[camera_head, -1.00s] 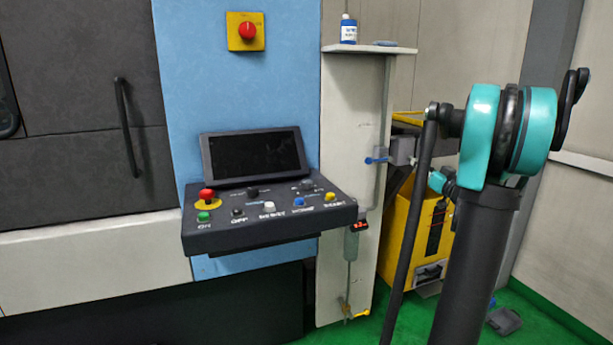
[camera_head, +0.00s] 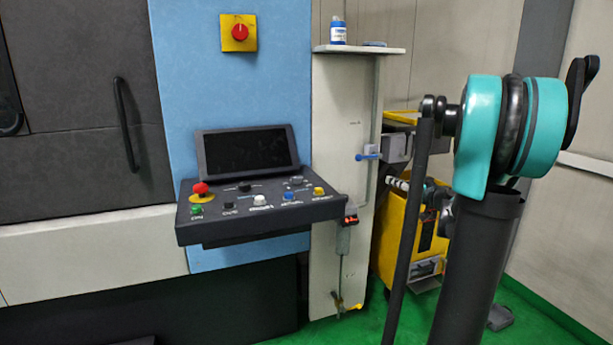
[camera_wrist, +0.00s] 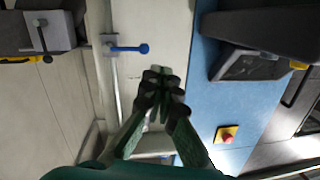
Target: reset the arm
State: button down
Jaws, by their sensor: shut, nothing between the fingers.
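My gripper (camera_wrist: 160,78) shows in the wrist view with its dark fingers drawn together at the tips. It is shut and empty, in front of the pale panel beside the blue machine wall. My arm's teal joint (camera_head: 505,130) and dark links stand at the right of the head view. The gripper itself cannot be made out clearly there.
The control console (camera_head: 262,210) with screen and buttons juts from the blue wall. A pale post (camera_head: 340,130) has a shelf with a bottle (camera_head: 338,30) and a blue-handled lever (camera_head: 368,156). A yellow cart (camera_head: 400,235) stands behind my arm. Green floor shows below.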

jog(key=s+a+f+g+h, duration=0.1)
jog(key=s+a+f+g, duration=0.5)
jog(key=s+a+f, duration=0.75)
jog(key=s+d+f+m+g+h, duration=0.1)
jog(key=s+f+h, duration=0.1)
jog(key=s+f, duration=0.2)
jog(key=s+d+f+m+g+h, duration=0.1)
jog(key=s+f, duration=0.3)
jog(key=s, duration=0.6)
jog(key=s+d+f+m+g+h, duration=0.1)
jog(key=s+f+g+h, duration=0.1)
jog(key=s+f+h, duration=0.2)
jog(key=s, duration=0.3)
jog(key=shift+d+g, duration=0.15)
jog(key=shift+g, duration=0.25)
